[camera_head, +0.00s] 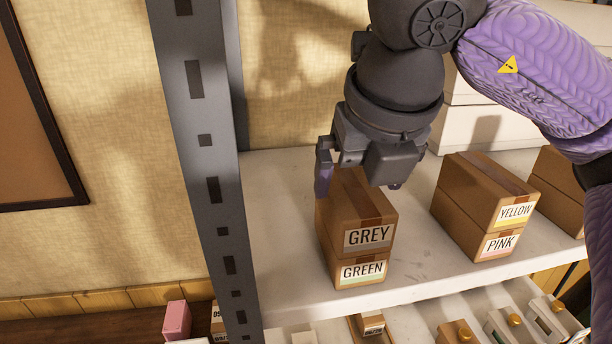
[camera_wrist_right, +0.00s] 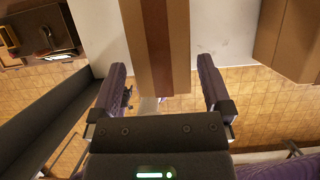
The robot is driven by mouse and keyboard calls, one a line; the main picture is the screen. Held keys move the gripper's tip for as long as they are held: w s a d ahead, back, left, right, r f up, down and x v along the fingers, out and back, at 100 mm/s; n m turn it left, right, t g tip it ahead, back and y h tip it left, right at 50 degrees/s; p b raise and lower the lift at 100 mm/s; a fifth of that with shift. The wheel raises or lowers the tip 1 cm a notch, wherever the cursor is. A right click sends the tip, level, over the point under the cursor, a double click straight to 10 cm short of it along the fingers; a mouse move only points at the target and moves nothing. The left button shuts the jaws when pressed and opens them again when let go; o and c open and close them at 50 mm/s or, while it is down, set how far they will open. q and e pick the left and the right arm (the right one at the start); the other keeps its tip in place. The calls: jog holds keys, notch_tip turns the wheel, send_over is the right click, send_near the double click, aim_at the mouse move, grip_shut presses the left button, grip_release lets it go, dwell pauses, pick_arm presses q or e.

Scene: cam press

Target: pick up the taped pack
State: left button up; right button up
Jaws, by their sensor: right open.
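A brown cardboard box labelled GREY (camera_head: 369,236) sits on top of a box labelled GREEN (camera_head: 362,271) on the white shelf, with brown tape along the top and down the front. I cannot tell if the tape joins the two boxes. My right gripper (camera_head: 358,188) is open over the GREY box, pointing down, one finger at its left side and the other near its right side. In the right wrist view the box's taped top (camera_wrist_right: 153,45) shows between the purple-padded fingers (camera_wrist_right: 162,88); contact cannot be made out. My left gripper is not in view.
A YELLOW box (camera_head: 514,212) on a PINK box (camera_head: 498,245) stands to the right, with another box (camera_head: 560,188) beyond. A grey perforated rack post (camera_head: 207,150) rises close on the left. Small items sit on a lower level. Bare shelf (camera_head: 415,270) lies between the stacks.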

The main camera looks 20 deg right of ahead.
aim_at(353, 188)
jog(key=x, duration=0.5)
jog(key=shift+w+d+p, duration=0.15)
jog(key=shift+w+p, duration=0.2)
jog(key=shift+w, duration=0.1)
jog(key=shift+f+b, duration=0.15)
jog(key=shift+b, duration=0.15)
jog(key=shift+c, duration=0.3)
jog(key=c, duration=1.1)
jog(key=shift+c, duration=0.2)
